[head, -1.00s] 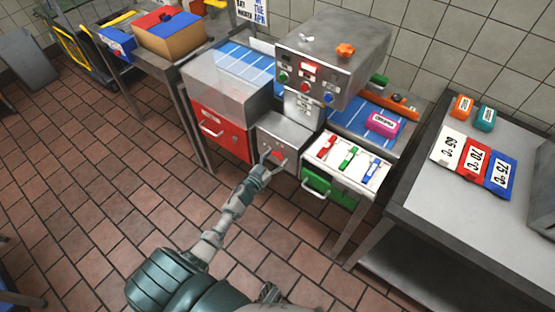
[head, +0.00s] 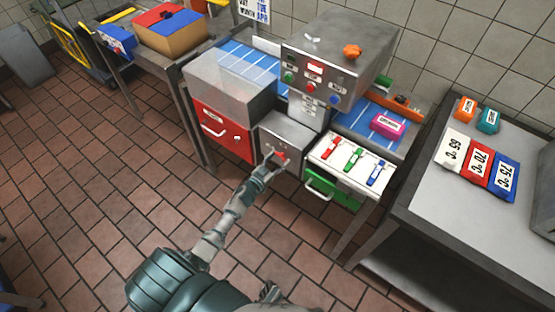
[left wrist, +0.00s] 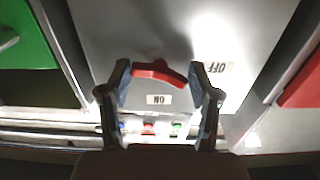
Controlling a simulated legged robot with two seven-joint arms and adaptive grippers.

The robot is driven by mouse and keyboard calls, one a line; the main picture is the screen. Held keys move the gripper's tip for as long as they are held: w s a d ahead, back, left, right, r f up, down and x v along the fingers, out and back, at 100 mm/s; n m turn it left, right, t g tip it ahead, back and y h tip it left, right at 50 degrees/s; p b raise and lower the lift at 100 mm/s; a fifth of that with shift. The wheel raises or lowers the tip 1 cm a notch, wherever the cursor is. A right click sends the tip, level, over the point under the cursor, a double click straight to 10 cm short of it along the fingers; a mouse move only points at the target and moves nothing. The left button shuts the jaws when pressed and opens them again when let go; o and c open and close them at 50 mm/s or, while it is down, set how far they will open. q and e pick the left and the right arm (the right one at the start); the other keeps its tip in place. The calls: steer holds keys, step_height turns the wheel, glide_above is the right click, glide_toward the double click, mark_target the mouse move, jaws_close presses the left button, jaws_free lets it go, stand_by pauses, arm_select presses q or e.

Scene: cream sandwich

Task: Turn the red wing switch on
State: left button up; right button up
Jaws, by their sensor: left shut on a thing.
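The red wing switch (left wrist: 158,73) is on the front of a grey metal box (head: 290,132) below the machine's control head. In the left wrist view it lies roughly crosswise, with an "ON" label (left wrist: 159,100) below it and an "OFF" label (left wrist: 219,68) to its right. My left gripper (head: 274,158) reaches up to the box front in the head view. In the left wrist view my left gripper (left wrist: 160,80) has one finger at each end of the switch and is shut on it. My right gripper is not in view.
A red drawer unit (head: 222,132) stands left of the box. An open green drawer (head: 332,188) with a handle juts out on the right, under a white panel (head: 322,148) with coloured switches. A side table (head: 435,211) stands further right. The tiled floor in front is clear.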

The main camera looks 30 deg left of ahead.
arm_select(q)
steer(key=shift+f+m+b, duration=0.1)
steer(key=shift+m+b, duration=1.25)
steer(key=shift+m, duration=7.55)
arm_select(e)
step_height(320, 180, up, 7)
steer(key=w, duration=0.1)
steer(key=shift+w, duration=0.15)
arm_select(q)
steer(key=shift+s, duration=0.1)
steer(key=o, duration=1.1)
steer(key=shift+o, duration=0.2)
